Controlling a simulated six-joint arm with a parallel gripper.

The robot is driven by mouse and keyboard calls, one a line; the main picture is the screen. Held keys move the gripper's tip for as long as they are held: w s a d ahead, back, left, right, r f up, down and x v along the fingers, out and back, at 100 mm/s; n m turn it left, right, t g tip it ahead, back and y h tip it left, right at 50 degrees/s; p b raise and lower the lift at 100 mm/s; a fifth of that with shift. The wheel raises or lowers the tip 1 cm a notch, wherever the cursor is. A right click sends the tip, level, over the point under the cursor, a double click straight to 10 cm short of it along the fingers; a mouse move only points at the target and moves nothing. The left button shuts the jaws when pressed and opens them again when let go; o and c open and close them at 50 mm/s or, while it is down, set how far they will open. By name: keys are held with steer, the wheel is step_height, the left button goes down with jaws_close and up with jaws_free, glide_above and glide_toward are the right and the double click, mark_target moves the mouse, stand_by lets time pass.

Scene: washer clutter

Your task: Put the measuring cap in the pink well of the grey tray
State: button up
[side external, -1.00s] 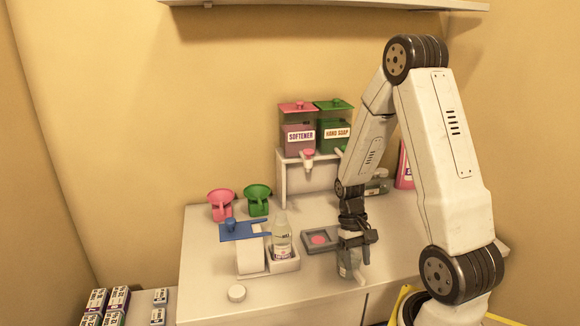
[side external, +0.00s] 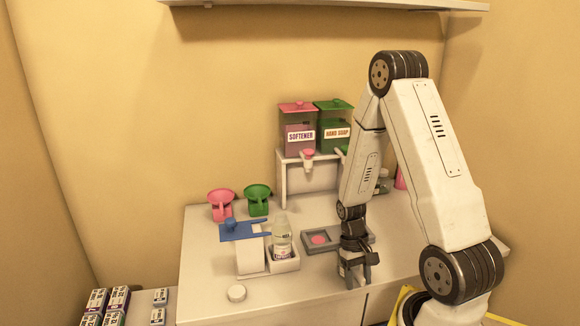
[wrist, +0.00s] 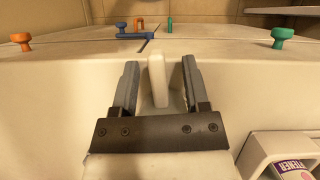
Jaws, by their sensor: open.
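The grey tray (side external: 316,251) lies mid-counter in the side view. Its pink well (side external: 319,239) is visible and looks empty; its right part is hidden behind my wrist. My gripper (side external: 357,282) points down near the counter's front edge, right of and in front of the tray. The wrist view shows its two fingers (wrist: 157,85) spread, with a pale upright piece (wrist: 158,80) between them, apart from both. I cannot tell what this piece is. A round white cap-like disc (side external: 237,293) lies at the front left; I cannot tell whether it is the measuring cap.
A clear bottle (side external: 282,240) stands in a white holder (side external: 286,264) left of the tray, beside a stand with a blue top (side external: 240,232). Pink (side external: 221,201) and green (side external: 257,197) scoop-like cups stand behind. Softener (side external: 298,133) and hand soap (side external: 338,130) dispensers are at the back.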

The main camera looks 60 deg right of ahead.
mark_target(359, 273)
jaws_close()
steer(key=shift+r, duration=0.15)
stand_by(0.5)
steer(key=shift+r, duration=4.85)
